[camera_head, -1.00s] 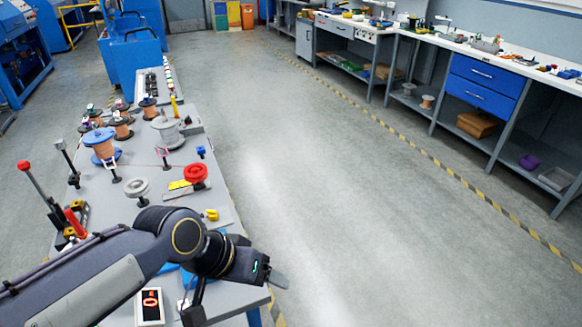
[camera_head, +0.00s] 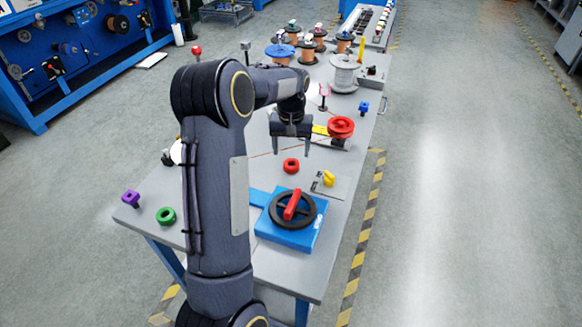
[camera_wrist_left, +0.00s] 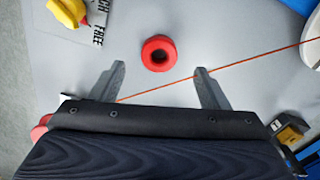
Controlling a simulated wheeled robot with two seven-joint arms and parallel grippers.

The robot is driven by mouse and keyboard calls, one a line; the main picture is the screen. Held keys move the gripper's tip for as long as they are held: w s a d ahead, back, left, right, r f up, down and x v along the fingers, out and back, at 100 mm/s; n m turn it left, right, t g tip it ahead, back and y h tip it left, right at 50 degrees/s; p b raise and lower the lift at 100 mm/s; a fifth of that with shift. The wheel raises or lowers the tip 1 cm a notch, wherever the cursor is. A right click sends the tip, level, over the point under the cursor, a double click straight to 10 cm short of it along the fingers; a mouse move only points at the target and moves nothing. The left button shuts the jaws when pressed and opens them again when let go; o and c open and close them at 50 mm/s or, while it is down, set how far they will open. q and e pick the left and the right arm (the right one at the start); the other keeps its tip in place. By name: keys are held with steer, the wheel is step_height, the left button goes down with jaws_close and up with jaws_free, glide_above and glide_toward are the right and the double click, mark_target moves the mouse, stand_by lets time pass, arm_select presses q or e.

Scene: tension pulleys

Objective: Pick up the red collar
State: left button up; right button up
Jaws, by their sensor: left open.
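The red collar (camera_head: 291,165) is a small thick ring lying flat on the grey table (camera_head: 262,176). In the left wrist view the red collar (camera_wrist_left: 158,53) lies ahead of the fingertips, between their lines. My left gripper (camera_head: 291,151) is open and empty, pointing down above the table just behind the collar. In the left wrist view the two fingers of my left gripper (camera_wrist_left: 160,70) are spread wide, with the collar apart from both. My right gripper is not in view.
A red-orange wire (camera_wrist_left: 245,63) runs across the table under my left gripper. A yellow part (camera_head: 328,178), a red pulley (camera_head: 341,127) and a blue block with a black handwheel (camera_head: 315,222) stand nearby. A green ring (camera_head: 166,216) and a purple part (camera_head: 131,198) lie at left.

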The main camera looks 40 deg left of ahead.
mark_target(291, 160)
arm_select(q)
step_height(291, 160, down, 6)
steer(key=shift+r, duration=0.2)
steer(key=c, duration=1.1)
steer(key=shift+o, duration=0.2)
steer(key=shift+r, duration=0.2)
